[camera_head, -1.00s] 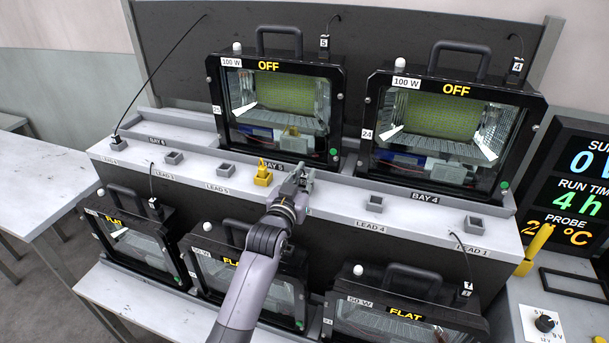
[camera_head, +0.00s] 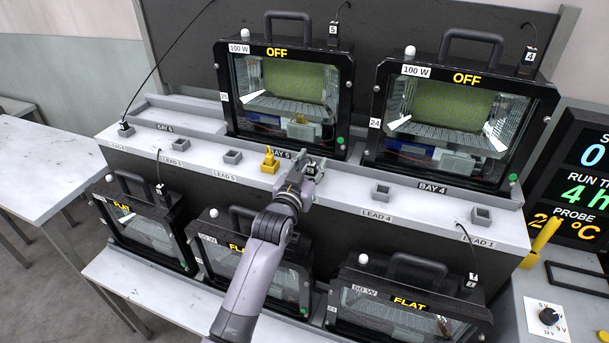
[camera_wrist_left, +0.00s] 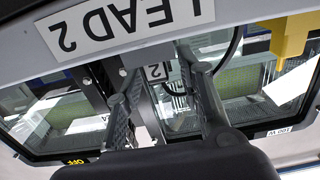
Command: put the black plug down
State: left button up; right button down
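The black plug, with a white tag marked 2, shows in the left wrist view (camera_wrist_left: 157,72) between the fingers, near the LEAD 2 label (camera_wrist_left: 125,25). My left gripper (camera_wrist_left: 165,85) has its fingers apart around the plug, with a gap visible beside the tag. In the head view my left gripper (camera_head: 311,170) is low over the grey ledge (camera_head: 345,199), right of the yellow plug. The plug is small there, and its lower end and any socket under it are hidden. My right gripper is not in view.
The yellow plug (camera_head: 269,162) stands in a socket left of my gripper. An empty grey socket (camera_head: 381,191) is to the right. Two floodlight housings reading OFF (camera_head: 287,95) (camera_head: 459,115) stand behind the ledge. Several housings stand below it in front.

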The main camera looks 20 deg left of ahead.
pick_arm(q)
jog(key=s+b, duration=0.1)
jog(key=s, duration=1.1)
jog(key=shift+a+b, duration=0.2)
jog(key=shift+b, duration=0.15)
jog(key=shift+f, duration=0.15)
